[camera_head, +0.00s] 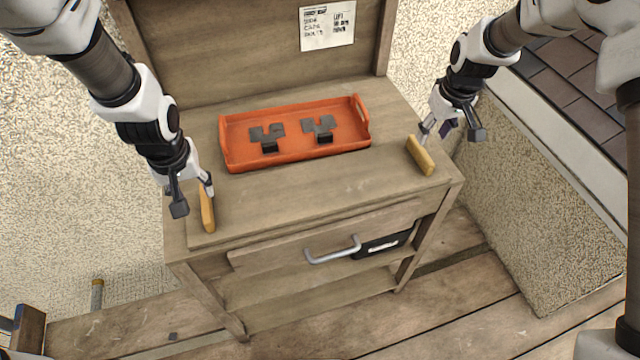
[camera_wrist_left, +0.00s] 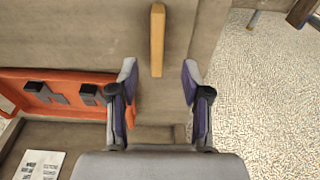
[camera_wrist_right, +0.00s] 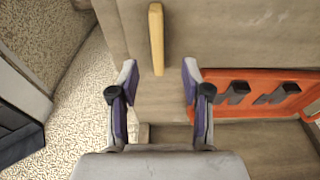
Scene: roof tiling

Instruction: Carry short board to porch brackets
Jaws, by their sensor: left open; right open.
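My left gripper (camera_head: 192,195) is open at the left bar; in the left wrist view that bar (camera_wrist_left: 157,40) lies ahead, between the finger lines. My right gripper (camera_head: 450,132) is open beside the right bar, which lies ahead between the fingers in the right wrist view (camera_wrist_right: 156,38). No porch brackets are recognisable.
A silver handle (camera_head: 333,250) is on the bench front. A paper sheet (camera_head: 327,25) hangs on the back panel. A tiled roof (camera_head: 565,75) is at right.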

